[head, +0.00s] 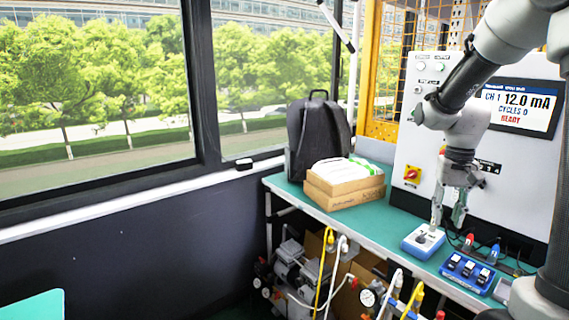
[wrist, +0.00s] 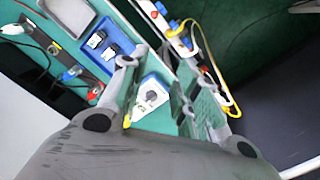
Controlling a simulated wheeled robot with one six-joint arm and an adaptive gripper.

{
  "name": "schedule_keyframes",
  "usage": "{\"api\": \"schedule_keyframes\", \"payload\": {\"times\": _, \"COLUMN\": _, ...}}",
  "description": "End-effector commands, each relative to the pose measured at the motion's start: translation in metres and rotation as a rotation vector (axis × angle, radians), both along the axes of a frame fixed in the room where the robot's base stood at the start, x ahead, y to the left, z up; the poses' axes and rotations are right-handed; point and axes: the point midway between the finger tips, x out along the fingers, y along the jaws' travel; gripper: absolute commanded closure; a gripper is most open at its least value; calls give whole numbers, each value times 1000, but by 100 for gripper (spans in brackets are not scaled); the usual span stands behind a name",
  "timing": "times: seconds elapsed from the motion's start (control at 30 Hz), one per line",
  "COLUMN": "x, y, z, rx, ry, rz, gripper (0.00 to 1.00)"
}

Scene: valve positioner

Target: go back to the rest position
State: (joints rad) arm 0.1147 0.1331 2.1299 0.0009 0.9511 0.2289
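My gripper (head: 448,222) hangs fingers-down over the green bench at the right of the head view. Its two fingers are apart, with nothing seen held between them. In the wrist view my gripper (wrist: 160,70) also shows its fingers spread. A small blue and white box with a grey knob on top (head: 423,240) sits on the bench just below and beside the fingertips. In the wrist view the same box (wrist: 151,95) shows between the fingers. I cannot tell whether a fingertip touches it.
A control panel (head: 408,150) with a lit screen (head: 517,107) reading 12.0 mA and READY stands behind the arm. A blue switch block (head: 468,272) and cables lie at right. A cardboard box (head: 344,190) and backpack (head: 318,135) stand left on the bench (head: 285,187). Hoses hang at its front.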

Motion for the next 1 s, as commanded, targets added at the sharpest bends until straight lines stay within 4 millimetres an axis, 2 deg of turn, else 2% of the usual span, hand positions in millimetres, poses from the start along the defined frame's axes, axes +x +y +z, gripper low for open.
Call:
{"api": "schedule_keyframes", "payload": {"times": 0.1, "x": -45, "y": 11, "z": 28, "rx": -1, "ry": -49, "rz": 110, "gripper": 69}}
{"api": "schedule_keyframes", "payload": {"times": 0.3, "x": -122, "y": 28, "z": 60, "rx": -16, "ry": -167, "rz": 268, "gripper": 69}}
{"api": "schedule_keyframes", "payload": {"times": 0.4, "x": -153, "y": 35, "z": 70, "rx": -29, "ry": -240, "rz": 303, "gripper": 69}}
{"api": "schedule_keyframes", "payload": {"times": 0.5, "x": -173, "y": 39, "z": 78, "rx": -41, "ry": -315, "rz": 316, "gripper": 69}}
{"api": "schedule_keyframes", "payload": {"times": 0.73, "x": -184, "y": 44, "z": 99, "rx": -59, "ry": -437, "rz": 334, "gripper": 69}}
{"api": "schedule_keyframes", "payload": {"times": 1.0, "x": -184, "y": 45, "z": 101, "rx": -59, "ry": -445, "rz": 339, "gripper": 69}}
